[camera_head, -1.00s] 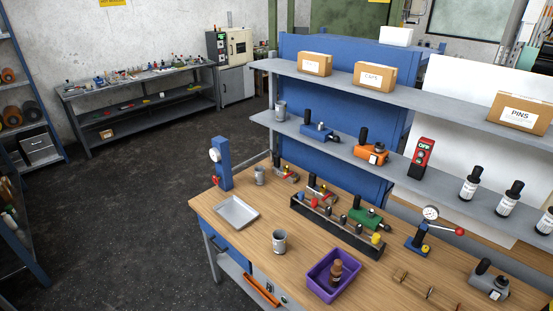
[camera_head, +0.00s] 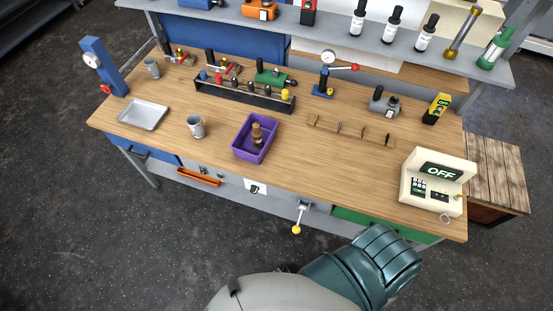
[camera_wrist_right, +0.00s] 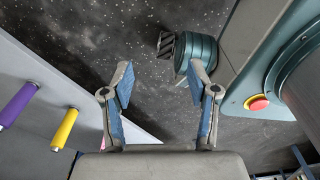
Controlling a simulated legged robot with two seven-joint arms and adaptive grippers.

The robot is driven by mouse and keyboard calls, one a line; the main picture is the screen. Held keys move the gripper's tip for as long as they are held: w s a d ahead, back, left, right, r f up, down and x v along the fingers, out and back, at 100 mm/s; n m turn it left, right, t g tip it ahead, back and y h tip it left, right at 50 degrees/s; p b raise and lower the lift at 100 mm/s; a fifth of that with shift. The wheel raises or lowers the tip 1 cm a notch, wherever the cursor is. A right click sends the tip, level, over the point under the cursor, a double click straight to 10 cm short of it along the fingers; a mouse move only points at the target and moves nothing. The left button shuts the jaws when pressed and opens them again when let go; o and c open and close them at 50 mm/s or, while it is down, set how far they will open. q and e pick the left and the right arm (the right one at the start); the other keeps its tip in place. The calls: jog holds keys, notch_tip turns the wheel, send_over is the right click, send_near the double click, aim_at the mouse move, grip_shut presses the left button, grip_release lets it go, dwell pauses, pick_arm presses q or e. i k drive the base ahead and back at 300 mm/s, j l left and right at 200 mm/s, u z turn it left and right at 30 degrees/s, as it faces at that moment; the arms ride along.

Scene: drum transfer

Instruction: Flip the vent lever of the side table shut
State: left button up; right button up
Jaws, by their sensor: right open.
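A lever with a yellow ball knob (camera_head: 297,229) sticks out from the front of the wooden workbench (camera_head: 300,165), below the top. It points downward. I cannot tell from its look alone whether it is the vent lever, or whether it is open or shut. My right gripper (camera_wrist_right: 160,76) is open and empty in the right wrist view, with its two blue-padded fingers apart over dark floor. No lever shows between them. In the head view a teal and grey part of my arm is at the bottom, in front of the bench; no fingers show there. My left gripper is not in view.
In the wrist view, purple (camera_wrist_right: 18,104) and yellow (camera_wrist_right: 65,128) cylinders stick out at left.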

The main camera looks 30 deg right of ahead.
aim_at(296, 229)
jog(key=k+l+z, duration=0.3)
jog(key=k, duration=0.2)
jog(key=k+l+z, duration=0.35)
jog(key=k, duration=0.15)
